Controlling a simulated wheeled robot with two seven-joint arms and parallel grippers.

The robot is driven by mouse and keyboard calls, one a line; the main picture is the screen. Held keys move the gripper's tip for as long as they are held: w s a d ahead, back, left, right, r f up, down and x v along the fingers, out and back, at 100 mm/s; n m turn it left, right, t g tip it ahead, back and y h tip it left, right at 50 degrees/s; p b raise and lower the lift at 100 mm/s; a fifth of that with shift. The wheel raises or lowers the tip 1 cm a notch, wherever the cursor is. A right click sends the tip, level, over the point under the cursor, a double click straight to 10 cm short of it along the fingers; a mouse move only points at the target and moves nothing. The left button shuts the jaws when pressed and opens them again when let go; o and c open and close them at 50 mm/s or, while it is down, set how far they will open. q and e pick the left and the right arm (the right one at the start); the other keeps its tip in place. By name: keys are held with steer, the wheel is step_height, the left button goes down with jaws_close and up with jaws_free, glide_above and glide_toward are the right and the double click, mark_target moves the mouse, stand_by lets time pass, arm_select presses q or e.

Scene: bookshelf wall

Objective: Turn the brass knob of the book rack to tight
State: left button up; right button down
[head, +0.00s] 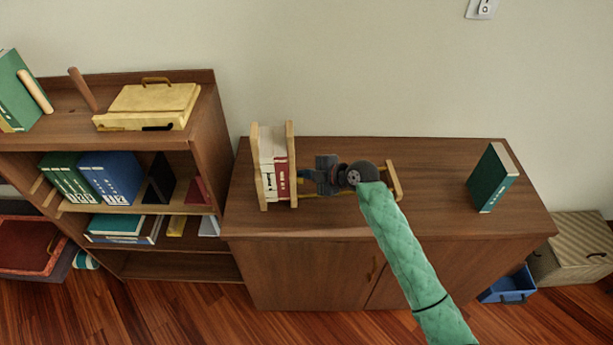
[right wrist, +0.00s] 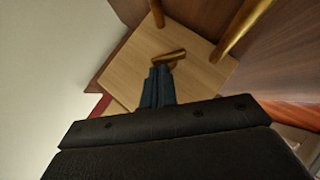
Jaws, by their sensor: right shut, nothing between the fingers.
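The book rack (head: 292,150) stands on the low cabinet, with upright wooden panels, brass rods and a few white and red books (head: 280,178) held between two panels. Its brass knob (right wrist: 170,56) shows in the right wrist view against the pale wooden panel (right wrist: 190,85), as a short bar just beyond my fingertips. In the head view the knob is mostly hidden by my gripper. My right gripper (head: 306,178) points left at the panel and is shut and empty; its fingers (right wrist: 160,72) are close to the knob, and I cannot tell whether they touch it. My left gripper is not in view.
Two brass rods (right wrist: 238,28) flank the space near my fingers. A rack end piece (head: 395,180) lies right of my wrist. A green book (head: 492,178) stands on the cabinet top (head: 440,200), which is clear between them. A bookshelf (head: 212,150) stands at left.

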steer(key=shift+w, duration=0.1)
steer(key=shift+b, duration=0.4)
steer(key=shift+g, duration=0.3)
steer(key=shift+w+r+m+g+h+b, duration=0.15)
steer(key=shift+w+m+g+h+b, duration=0.15)
steer(key=shift+m+g+b, duration=0.1)
steer(key=shift+w+r+m+g, duration=0.15)
steer(key=shift+w+m+g, duration=0.1)
steer(key=shift+m+g, duration=0.4)
steer(key=shift+w+a+m+g+h+p, duration=0.1)
steer(key=shift+w+m+g+h+p, duration=0.3)
steer(key=shift+g, duration=0.65)
steer(key=shift+w+g, duration=0.15)
steer(key=shift+g, duration=0.15)
steer(key=shift+w+f+m+g, duration=0.2)
steer(key=shift+m+g, duration=0.25)
steer(key=shift+g, duration=0.25)
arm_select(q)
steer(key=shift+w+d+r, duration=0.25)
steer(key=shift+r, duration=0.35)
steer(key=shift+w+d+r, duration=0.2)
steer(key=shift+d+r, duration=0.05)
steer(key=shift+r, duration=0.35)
arm_select(e)
steer(key=shift+w+g, duration=0.1)
steer(key=shift+g, duration=0.2)
